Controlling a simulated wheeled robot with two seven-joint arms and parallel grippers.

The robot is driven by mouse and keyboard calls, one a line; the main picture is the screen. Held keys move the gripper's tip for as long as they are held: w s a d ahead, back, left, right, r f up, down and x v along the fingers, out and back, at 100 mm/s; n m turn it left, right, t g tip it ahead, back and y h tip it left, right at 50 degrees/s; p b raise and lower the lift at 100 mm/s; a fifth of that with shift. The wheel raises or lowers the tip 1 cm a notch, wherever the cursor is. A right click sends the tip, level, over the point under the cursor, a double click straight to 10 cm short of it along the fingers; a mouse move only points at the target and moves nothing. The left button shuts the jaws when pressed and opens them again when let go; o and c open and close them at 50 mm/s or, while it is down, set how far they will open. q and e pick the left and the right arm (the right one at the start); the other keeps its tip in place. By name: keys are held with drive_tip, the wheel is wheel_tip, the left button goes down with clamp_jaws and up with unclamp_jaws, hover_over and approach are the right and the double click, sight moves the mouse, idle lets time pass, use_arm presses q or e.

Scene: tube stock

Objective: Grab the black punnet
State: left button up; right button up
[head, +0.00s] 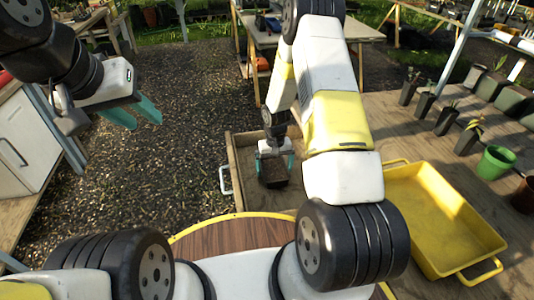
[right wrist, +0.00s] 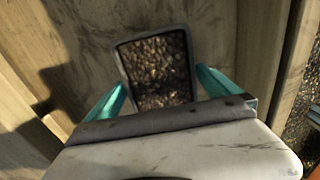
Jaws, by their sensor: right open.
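The black punnet (right wrist: 186,98) is a small dark-rimmed rectangular tub with brown, grainy contents. It sits on the wooden floor of an open drawer (head: 238,167), and it also shows in the head view (head: 273,178). My right gripper (head: 275,163) is down in the drawer over the punnet, its teal fingers open, one on each side. In the right wrist view the gripper (right wrist: 160,92) covers the punnet's near end; whether the fingers touch it is unclear. My left gripper (head: 134,112) is open and empty above the gravel at the left.
A yellow tray (head: 435,215) lies on the wooden bench right of my right arm. A green pot (head: 495,162) and several dark plant pots stand behind it. The drawer walls are close around my right gripper. A white cabinet (head: 28,140) stands at the left.

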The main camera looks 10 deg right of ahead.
drive_tip(key=shift+f, duration=0.3)
drive_tip(key=c, duration=1.6)
drive_tip(key=shift+o, duration=0.2)
drive_tip(key=shift+r, duration=0.15)
